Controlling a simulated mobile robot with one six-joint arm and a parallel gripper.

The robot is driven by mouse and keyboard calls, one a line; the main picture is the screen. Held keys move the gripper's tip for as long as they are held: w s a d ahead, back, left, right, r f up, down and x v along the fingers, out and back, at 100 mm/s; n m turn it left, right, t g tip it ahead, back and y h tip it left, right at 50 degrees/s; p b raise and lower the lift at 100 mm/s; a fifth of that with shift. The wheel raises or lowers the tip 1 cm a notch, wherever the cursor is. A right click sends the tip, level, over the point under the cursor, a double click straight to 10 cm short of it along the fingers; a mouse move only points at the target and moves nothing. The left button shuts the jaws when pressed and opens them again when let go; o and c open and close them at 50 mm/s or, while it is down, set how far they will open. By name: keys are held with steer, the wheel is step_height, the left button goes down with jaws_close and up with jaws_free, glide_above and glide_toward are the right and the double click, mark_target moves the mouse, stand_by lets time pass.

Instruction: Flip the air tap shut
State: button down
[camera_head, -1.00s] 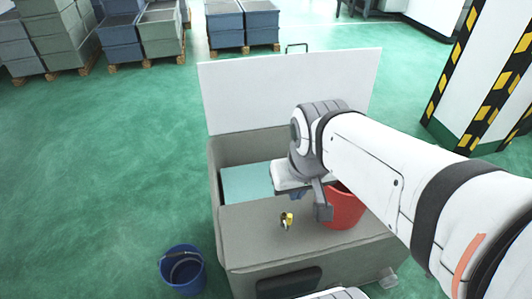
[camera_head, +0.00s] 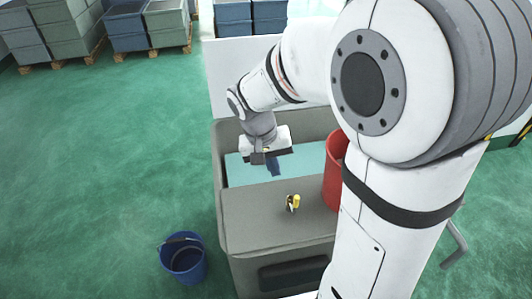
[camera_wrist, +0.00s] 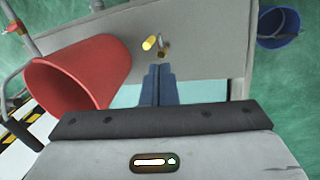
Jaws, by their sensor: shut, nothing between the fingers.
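The air tap (camera_head: 290,203), with its yellow handle (camera_head: 296,200), is on the grey top near its front. Its yellow handle (camera_wrist: 150,43) also shows in the wrist view, just beyond my fingertips and slightly left, beside a small brassy body (camera_wrist: 164,47). Whether the tap is open or shut is too small to tell. My gripper (camera_head: 274,168) has its blue fingers together and empty, pointing down over the teal surface behind the tap. In the wrist view the gripper's fingers (camera_wrist: 159,70) point toward the tap, apart from it.
A red bucket (camera_head: 333,174) stands right of the tap, partly hidden by my arm. The grey cabinet (camera_head: 245,222) has a white upright panel (camera_head: 225,75) behind it. A blue bucket (camera_head: 183,262) is on the green floor at left. The top left of the tap is clear.

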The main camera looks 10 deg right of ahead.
mark_target(295, 206)
steer(key=w+a+f+h+b, duration=0.1)
steer(key=w+a+f, duration=0.2)
steer(key=f, duration=0.4)
steer(key=shift+w+f+g+h+b, duration=0.2)
steer(key=shift+w+g+h+b, duration=0.1)
steer(key=shift+w+b, duration=0.1)
steer(key=s+d+f, duration=0.1)
steer(key=d+f, duration=0.6)
steer(key=f, duration=0.2)
steer(key=shift+s+d, duration=0.3)
steer(key=shift+f, duration=0.1)
